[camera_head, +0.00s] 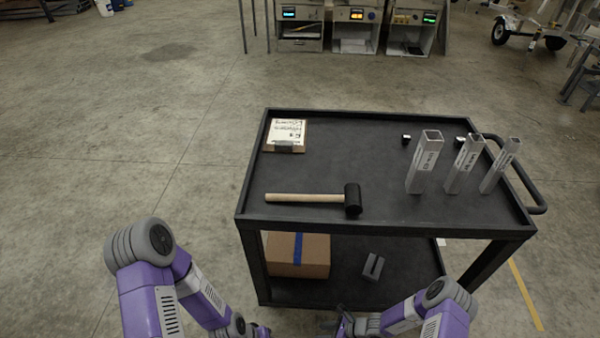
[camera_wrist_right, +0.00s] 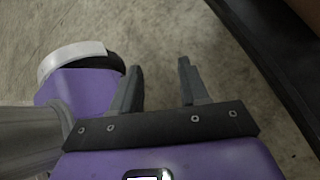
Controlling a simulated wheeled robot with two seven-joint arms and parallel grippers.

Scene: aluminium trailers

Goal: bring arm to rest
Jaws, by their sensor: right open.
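My right gripper (camera_wrist_right: 158,64) is open and empty in the right wrist view, with bare concrete floor showing between its fingers. In the head view my right gripper (camera_head: 340,325) is low at the bottom edge, in front of the cart's lower shelf. My left arm comes in from the left and bends down toward the bottom centre. Only a small dark part of my left gripper (camera_head: 262,331) shows at the bottom edge, and its fingers cannot be made out.
A black cart (camera_head: 340,228) stands ahead. Floor at left is clear.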

